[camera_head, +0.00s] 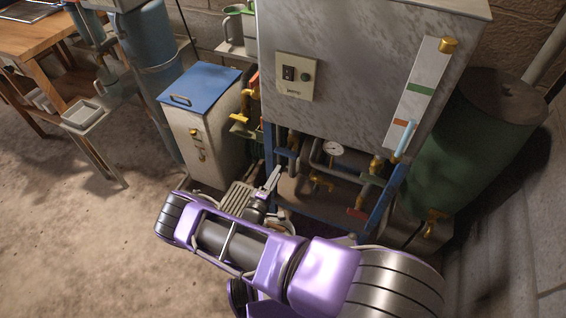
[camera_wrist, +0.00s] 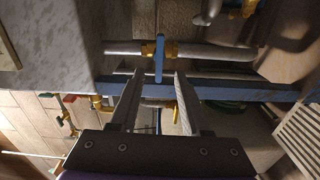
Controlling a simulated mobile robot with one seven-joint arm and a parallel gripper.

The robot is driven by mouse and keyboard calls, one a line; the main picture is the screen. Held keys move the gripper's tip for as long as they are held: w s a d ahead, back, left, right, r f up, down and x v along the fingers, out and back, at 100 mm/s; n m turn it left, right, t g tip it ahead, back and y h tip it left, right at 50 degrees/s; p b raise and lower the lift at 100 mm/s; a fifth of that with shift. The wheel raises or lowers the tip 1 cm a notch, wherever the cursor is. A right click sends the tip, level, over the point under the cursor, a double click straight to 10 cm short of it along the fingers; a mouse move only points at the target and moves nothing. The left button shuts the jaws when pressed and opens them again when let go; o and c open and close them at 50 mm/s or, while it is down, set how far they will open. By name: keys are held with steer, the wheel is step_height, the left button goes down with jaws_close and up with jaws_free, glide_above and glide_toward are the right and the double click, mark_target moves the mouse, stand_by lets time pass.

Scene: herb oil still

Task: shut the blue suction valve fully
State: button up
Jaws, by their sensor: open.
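A blue valve handle (camera_wrist: 158,58) shows in the wrist view, between brass fittings on a grey horizontal pipe (camera_wrist: 210,53). The handle looks crosswise to the pipe in this view. My gripper (camera_wrist: 159,76) is open, its two fingers apart on either side of the handle's line, with nothing between them. The fingertips appear just short of the handle; I cannot tell the exact gap. In the head view my gripper (camera_head: 273,181) is low in front of the steel cabinet's piping, and I cannot clearly make out the blue handle there.
A blue frame rail (camera_wrist: 230,91) runs behind the fingers. A yellow handle (camera_wrist: 177,113) lies close to the right finger. A blue-lidded bin (camera_head: 205,125) stands left; floor further left is open.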

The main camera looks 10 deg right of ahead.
steer(key=v, duration=0.7)
steer(key=shift+s, duration=0.2)
steer(key=shift+a, duration=0.1)
